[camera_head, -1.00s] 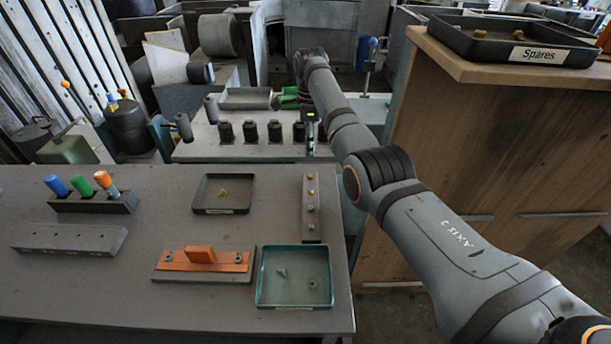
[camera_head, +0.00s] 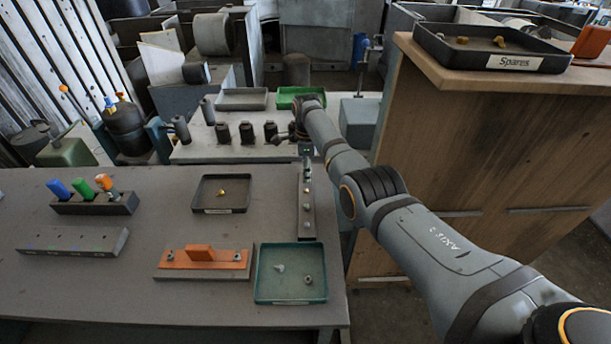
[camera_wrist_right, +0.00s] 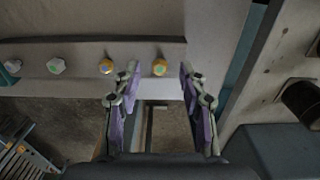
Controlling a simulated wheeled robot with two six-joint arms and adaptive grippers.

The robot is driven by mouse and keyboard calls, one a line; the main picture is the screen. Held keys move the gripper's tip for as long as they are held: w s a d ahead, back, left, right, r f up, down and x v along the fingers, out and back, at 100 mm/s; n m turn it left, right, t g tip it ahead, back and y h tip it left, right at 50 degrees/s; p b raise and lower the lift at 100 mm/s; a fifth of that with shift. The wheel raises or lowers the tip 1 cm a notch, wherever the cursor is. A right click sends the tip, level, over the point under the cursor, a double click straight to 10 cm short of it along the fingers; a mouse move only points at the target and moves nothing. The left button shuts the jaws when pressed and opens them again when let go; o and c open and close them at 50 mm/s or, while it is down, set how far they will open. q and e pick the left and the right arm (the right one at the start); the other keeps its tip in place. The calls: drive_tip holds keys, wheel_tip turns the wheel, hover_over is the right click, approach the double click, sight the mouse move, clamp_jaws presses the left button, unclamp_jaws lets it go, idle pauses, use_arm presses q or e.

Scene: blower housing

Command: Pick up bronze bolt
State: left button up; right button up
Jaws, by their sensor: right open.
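A dark bar (camera_head: 307,232) lies along the right edge of the near table and carries a row of bolts. In the head view the right gripper (camera_head: 306,163) is over the bar's far end. My left gripper is not in view.
On the near table are a dark tray (camera_head: 201,208) with small yellowish pieces, a teal tray (camera_head: 290,296) with two small parts, an orange-topped fixture (camera_head: 180,262) and a rack of coloured-handled tools (camera_head: 95,207). A wooden cabinet (camera_head: 480,170) stands to the right.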

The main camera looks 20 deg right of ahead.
clamp_jaws()
drive_tip(key=shift+r, duration=0.1)
idle(0.3)
drive_tip(key=shift+w+r, duration=0.1)
drive_tip(key=shift+r, duration=0.15)
wheel_tip(320, 180, up, 3)
drive_tip(key=shift+a+f+b, duration=0.1)
drive_tip(key=shift+b, duration=0.2)
drive_tip(key=s+a+r+p, duration=0.3)
drive_tip(key=s+r+p, duration=0.6)
drive_tip(key=s+p, duration=0.4)
drive_tip(key=p, duration=0.3)
drive_tip(key=shift+s+a+r, duration=0.3)
drive_tip(key=shift+s+a, duration=0.05)
drive_tip(key=shift+a, duration=0.05)
